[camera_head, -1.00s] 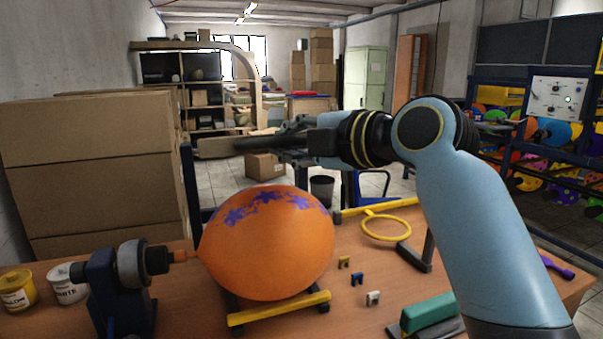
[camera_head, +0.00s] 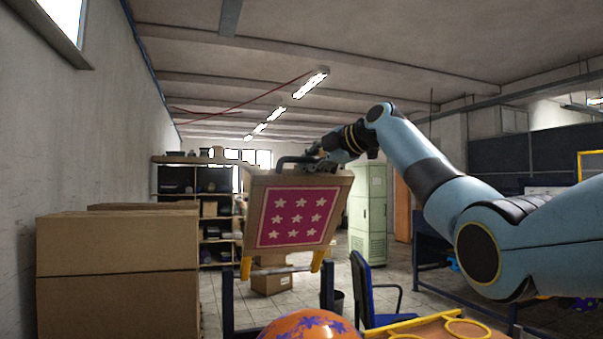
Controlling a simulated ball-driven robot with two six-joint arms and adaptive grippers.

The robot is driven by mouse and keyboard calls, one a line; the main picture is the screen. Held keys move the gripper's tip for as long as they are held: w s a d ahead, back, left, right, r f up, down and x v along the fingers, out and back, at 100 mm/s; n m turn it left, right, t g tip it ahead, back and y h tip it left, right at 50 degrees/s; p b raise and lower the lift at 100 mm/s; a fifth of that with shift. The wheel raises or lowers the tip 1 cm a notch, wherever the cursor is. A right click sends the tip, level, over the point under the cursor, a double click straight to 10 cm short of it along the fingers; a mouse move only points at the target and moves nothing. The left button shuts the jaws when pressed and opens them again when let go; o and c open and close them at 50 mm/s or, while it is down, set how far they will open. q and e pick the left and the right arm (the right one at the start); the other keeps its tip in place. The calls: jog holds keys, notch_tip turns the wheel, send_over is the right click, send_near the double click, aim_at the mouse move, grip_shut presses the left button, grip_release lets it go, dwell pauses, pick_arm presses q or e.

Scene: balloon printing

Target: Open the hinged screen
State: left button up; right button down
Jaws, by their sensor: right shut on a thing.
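The hinged screen (camera_head: 252,228) stands raised behind the balloon, tilted, in a light wooden frame. Its pink panel (camera_head: 297,217) has white flower shapes. Yellow arms (camera_head: 246,267) show at its lower edge. A dark bar handle (camera_head: 292,160) is on its top edge. My right gripper (camera_head: 318,157) is at that handle, shut on it; the fingers are small and partly hidden. The orange balloon (camera_head: 290,328) with purple flower prints shows only its top at the bottom edge. My left gripper is not in view.
Stacked cardboard boxes (camera_head: 115,245) stand at the left. A blue chair (camera_head: 366,292) and a carton (camera_head: 271,281) are on the floor behind the table. Open space surrounds the raised screen.

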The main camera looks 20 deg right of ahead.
jog(key=shift+w+r, duration=0.25)
jog(key=shift+r, duration=0.25)
jog(key=shift+w, duration=0.25)
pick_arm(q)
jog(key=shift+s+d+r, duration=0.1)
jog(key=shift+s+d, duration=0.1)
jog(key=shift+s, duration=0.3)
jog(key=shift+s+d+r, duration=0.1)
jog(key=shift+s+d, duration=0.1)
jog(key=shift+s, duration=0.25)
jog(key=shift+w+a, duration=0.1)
pick_arm(e)
jog(key=c, duration=1.3)
grip_release()
jog(key=shift+a+r, duration=0.1)
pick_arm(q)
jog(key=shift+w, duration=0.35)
